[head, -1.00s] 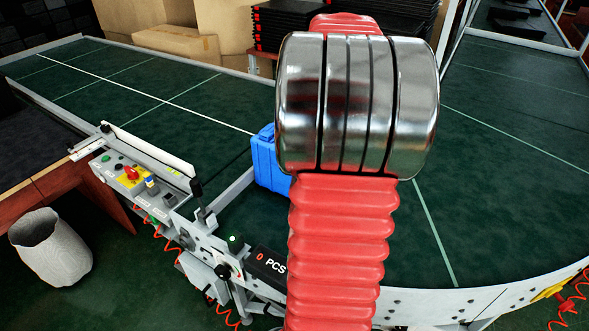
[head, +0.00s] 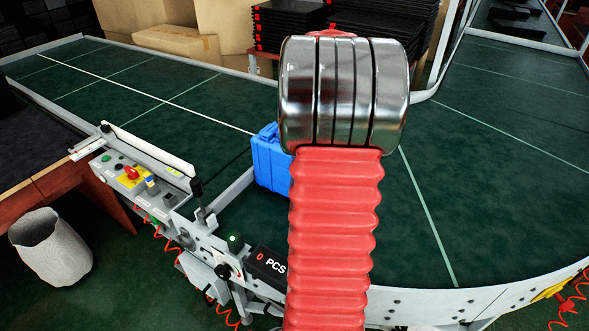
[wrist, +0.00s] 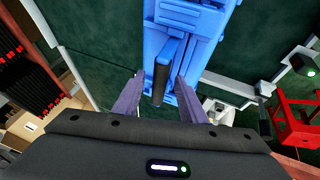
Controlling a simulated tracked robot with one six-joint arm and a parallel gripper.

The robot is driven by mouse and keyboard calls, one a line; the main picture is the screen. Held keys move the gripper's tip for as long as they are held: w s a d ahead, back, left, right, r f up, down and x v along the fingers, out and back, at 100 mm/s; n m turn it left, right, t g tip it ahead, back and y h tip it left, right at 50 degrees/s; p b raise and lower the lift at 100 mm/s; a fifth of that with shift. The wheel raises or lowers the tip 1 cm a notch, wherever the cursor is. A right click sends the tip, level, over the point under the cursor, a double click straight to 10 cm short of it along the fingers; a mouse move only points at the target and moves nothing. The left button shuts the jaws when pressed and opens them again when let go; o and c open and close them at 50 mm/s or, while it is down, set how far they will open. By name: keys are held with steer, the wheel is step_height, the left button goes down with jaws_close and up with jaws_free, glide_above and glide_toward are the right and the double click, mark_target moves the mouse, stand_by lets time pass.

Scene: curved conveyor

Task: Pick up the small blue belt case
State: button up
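The small blue belt case (head: 268,163) stands on the dark green conveyor, partly hidden behind my red and silver arm in the head view. In the wrist view the blue case (wrist: 187,45) fills the upper middle, with its handle (wrist: 163,68) facing my gripper. My gripper (wrist: 160,88) is open, with one grey-purple finger on each side of the handle. I cannot tell whether the fingers touch the case. The gripper is hidden behind the arm in the head view.
The curved conveyor (head: 500,190) is otherwise bare around the case. A control panel (head: 140,180) and a counter box (head: 268,265) sit along its near edge. Cardboard boxes (head: 178,42) and stacked black trays (head: 290,25) stand behind. A white bin (head: 50,247) is on the floor at left.

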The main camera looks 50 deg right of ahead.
steer(key=shift+w+d+f, duration=0.1)
steer(key=shift+w+f, duration=0.2)
steer(key=shift+f, duration=0.2)
jaws_close()
stand_by(0.4)
stand_by(0.9)
steer(key=shift+r, duration=0.1)
